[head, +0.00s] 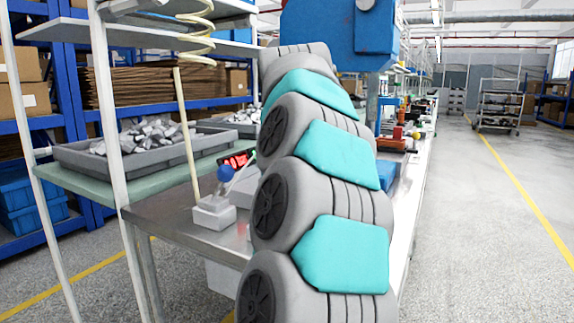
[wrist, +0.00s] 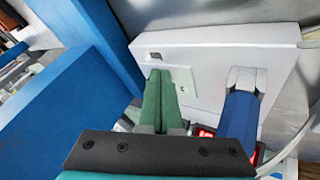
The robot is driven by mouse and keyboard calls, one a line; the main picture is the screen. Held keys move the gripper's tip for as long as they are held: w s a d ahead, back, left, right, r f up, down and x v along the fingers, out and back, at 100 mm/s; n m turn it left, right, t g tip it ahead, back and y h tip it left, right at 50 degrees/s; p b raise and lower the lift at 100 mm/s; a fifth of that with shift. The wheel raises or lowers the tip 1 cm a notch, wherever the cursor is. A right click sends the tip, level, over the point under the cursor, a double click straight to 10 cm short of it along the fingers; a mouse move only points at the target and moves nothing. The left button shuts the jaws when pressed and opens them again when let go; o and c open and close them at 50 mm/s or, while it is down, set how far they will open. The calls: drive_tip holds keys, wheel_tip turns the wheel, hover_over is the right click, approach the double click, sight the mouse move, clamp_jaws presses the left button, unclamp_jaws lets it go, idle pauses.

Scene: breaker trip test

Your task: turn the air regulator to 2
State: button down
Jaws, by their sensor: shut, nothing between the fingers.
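In the wrist view my gripper (wrist: 160,75) has its green fingers together, with nothing between them. The tips lie in front of a white box (wrist: 200,45) with a small dark slot or switch; I cannot tell whether they touch it. A blue handle-like part (wrist: 240,108) with a pale, faceted end lies to the right of the fingers, apart from them. In the head view a blue round knob (head: 225,173) sits above a pale block (head: 214,213) on the metal bench. I cannot tell which part is the air regulator, and no scale is legible. My arm hides the gripper in the head view.
A red-lit display (head: 237,159) stands behind the knob. A grey tray of metal parts (head: 88,159) lies on the green shelf at left. A large blue machine (head: 335,35) stands behind my arm. In the wrist view blue structure (wrist: 75,110) fills the left, and a pale cable (wrist: 290,145) curves at right.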

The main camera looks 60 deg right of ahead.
drive_tip(key=shift+s+d, duration=0.35)
drive_tip(key=shift+d, duration=0.15)
drive_tip(key=shift+d, duration=0.15)
